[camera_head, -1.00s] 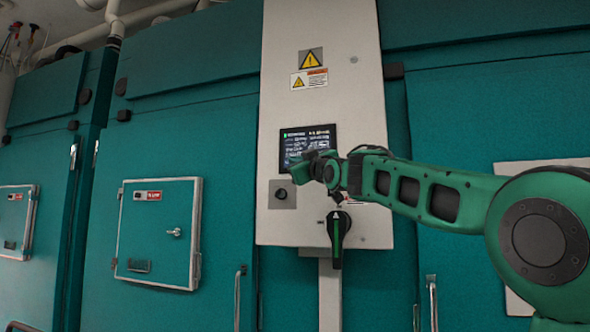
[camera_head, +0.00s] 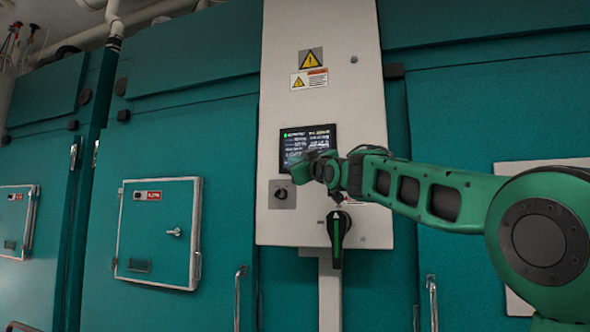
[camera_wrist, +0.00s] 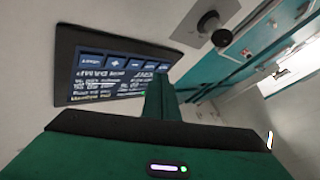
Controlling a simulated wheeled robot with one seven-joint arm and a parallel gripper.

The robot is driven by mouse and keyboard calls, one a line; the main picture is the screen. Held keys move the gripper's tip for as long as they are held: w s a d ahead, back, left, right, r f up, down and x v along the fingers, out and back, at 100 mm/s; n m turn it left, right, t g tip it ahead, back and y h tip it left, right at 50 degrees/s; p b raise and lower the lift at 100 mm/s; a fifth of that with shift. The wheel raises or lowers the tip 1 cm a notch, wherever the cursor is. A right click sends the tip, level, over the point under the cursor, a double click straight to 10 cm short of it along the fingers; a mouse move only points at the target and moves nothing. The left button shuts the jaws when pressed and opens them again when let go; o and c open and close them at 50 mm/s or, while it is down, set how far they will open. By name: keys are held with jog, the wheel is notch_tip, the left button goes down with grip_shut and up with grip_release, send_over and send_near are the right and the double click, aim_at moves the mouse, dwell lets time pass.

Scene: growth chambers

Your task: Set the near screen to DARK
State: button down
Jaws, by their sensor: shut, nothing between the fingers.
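The near screen (camera_head: 308,144) is a dark panel with white text on the tall pale cabinet, and its lower part is hidden behind my arm in the head view. In the wrist view the screen (camera_wrist: 115,75) shows tilted, with a row of blue buttons along one edge and lines of text too blurred to read. My gripper (camera_wrist: 162,85) is shut and empty, its green fingers together in front of the screen's button side. In the head view my gripper (camera_head: 308,166) is at the screen's lower edge. I cannot tell whether the fingertips touch it.
A black knob (camera_head: 281,194) on a grey plate sits just below the screen, close to my gripper. A black rotary handle (camera_head: 338,238) is lower on the cabinet (camera_head: 320,110). Teal chamber walls with a small latched door (camera_head: 155,230) stand to the left.

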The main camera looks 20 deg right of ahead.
jog(key=shift+w+d, duration=0.1)
jog(key=shift+w+d, duration=0.15)
jog(key=shift+w+d, duration=0.2)
jog(key=shift+w, duration=0.05)
dwell(0.9)
dwell(0.4)
jog(key=shift+s+a, duration=0.5)
jog(key=shift+s, duration=0.1)
jog(key=shift+s, duration=0.1)
jog(key=shift+s+a, duration=0.75)
jog(key=shift+s, duration=0.25)
jog(key=shift+s+a, duration=0.7)
jog(key=shift+s, duration=0.25)
dwell(1.0)
